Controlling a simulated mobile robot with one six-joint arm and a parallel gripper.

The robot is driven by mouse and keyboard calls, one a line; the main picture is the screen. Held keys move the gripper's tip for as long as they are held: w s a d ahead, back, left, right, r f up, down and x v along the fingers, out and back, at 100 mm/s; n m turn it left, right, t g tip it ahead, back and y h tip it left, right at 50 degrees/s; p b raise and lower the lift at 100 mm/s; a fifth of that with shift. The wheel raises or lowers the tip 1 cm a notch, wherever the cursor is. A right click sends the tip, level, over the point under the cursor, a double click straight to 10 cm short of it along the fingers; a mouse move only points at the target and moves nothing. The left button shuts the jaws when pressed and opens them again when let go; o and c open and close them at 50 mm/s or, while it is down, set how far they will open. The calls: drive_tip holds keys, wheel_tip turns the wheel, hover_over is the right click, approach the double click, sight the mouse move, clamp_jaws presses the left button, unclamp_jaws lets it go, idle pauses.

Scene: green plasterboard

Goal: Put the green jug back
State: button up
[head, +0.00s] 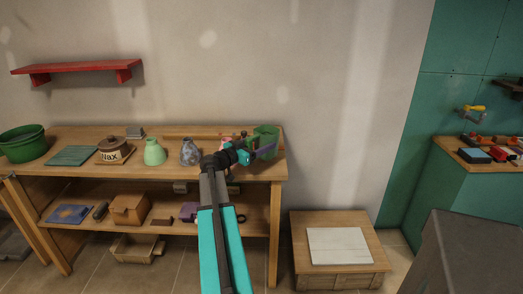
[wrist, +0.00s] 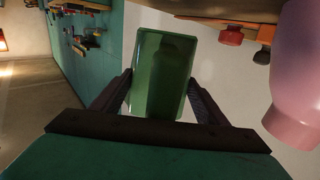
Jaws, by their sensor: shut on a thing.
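The green jug (head: 266,133) is a boxy, open-topped green container at the right end of the workbench top. My gripper (head: 252,153) is shut on it. In the wrist view the jug (wrist: 161,60) sits between the two dark fingers of my gripper (wrist: 160,97), with its hollow inside showing. I cannot tell whether its base touches the bench or is held just above it. My arm hides part of the bench front.
The workbench (head: 225,170) also bears a green bucket (head: 22,146), a wax pot (head: 114,150), a pale green vase (head: 154,152) and a grey vase (head: 190,152). A red shelf (head: 77,67) above is bare. A wooden crate (head: 340,280) stands right. A lilac object (wrist: 297,85) is close in the wrist view.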

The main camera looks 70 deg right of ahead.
sight(261, 158)
drive_tip(key=shift+f, duration=0.1)
drive_tip(key=shift+f+p, duration=0.5)
drive_tip(key=shift+f, duration=1.1)
drive_tip(key=shift+f+b, duration=0.15)
drive_tip(key=shift+b, duration=0.2)
drive_tip(key=o, duration=1.4)
drive_tip(key=shift+r+p, duration=0.2)
drive_tip(key=shift+p, duration=0.15)
drive_tip(key=shift+w+a+f, duration=0.1)
drive_tip(key=shift+a, duration=0.25)
drive_tip(key=b+v, duration=0.2)
drive_tip(key=v, duration=0.9)
drive_tip(key=shift+a, duration=0.2)
